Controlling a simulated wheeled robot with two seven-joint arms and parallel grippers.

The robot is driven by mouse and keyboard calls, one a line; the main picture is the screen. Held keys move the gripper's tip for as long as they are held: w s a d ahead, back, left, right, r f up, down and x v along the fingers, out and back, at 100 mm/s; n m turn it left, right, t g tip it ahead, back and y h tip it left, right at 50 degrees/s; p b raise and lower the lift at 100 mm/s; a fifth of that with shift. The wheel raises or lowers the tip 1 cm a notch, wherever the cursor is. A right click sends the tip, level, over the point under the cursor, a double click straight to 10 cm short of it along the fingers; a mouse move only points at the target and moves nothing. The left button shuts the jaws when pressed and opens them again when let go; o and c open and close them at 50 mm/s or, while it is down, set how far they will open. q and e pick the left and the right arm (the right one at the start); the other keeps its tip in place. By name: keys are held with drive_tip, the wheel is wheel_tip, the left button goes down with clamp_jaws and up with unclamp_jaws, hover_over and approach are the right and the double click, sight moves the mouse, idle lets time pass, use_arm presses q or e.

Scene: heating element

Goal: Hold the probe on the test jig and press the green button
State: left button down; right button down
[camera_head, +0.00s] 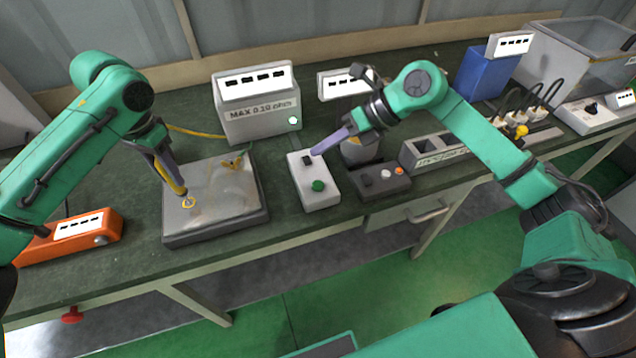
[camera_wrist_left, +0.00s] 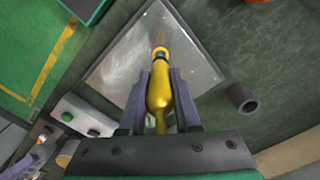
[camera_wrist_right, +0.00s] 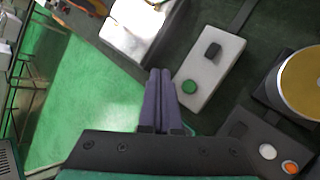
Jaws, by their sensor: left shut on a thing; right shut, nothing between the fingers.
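My left gripper (camera_head: 172,180) is shut on the yellow probe (camera_wrist_left: 158,92), which points down. The probe's tip is at a small ring on the metal plate of the test jig (camera_head: 215,232); I cannot tell for sure that it touches. The jig plate (camera_wrist_left: 120,75) also fills the middle of the left wrist view. A white box with the green button (camera_head: 318,186) and a black switch (camera_head: 307,160) stands right of the jig. My right gripper (camera_head: 316,152) is shut and empty over that box, near the switch. In the right wrist view its fingertips are left of the green button (camera_wrist_right: 189,87).
A meter box (camera_head: 258,105) marked MAX 0.10 with a small lit green lamp stands behind the jig. An orange box (camera_head: 75,238) is at left. A dark box with several buttons (camera_head: 380,181) sits close right of the white box.

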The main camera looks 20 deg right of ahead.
sight(323, 185)
drive_tip(key=shift+f, duration=0.15)
drive_tip(key=shift+f, duration=4.3)
drive_tip(key=shift+f, duration=0.45)
drive_tip(key=shift+f, duration=0.45)
drive_tip(key=shift+r, duration=0.9)
drive_tip(key=shift+r, duration=2.5)
